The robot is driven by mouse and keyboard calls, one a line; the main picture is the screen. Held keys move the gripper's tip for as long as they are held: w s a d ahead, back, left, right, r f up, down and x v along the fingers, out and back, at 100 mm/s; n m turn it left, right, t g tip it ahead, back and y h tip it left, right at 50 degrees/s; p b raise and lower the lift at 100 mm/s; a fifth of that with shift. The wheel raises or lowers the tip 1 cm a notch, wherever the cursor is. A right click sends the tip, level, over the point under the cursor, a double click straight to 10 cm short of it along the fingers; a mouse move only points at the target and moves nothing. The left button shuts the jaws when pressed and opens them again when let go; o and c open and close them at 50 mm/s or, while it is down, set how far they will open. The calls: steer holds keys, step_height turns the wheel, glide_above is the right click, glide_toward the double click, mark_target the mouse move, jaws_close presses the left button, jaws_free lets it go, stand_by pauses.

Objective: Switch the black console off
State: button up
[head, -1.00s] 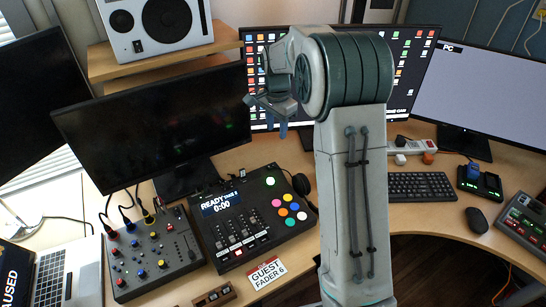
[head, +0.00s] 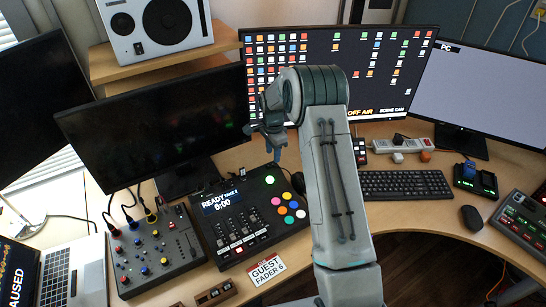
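The black console (head: 240,235) lies on the desk left of my arm in the head view. Its small screen (head: 222,202) is lit and reads READY and 0:00.
A grey mixer (head: 154,252) with knobs and cables stands left of the console. A dark monitor (head: 150,125) stands behind both. A laptop (head: 72,272) is at the left. A keyboard (head: 405,184), a mouse (head: 473,218) and another control panel (head: 525,215) are at the right.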

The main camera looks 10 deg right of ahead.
mark_target(273, 164)
steer(key=shift+f, duration=1.85)
jaws_close()
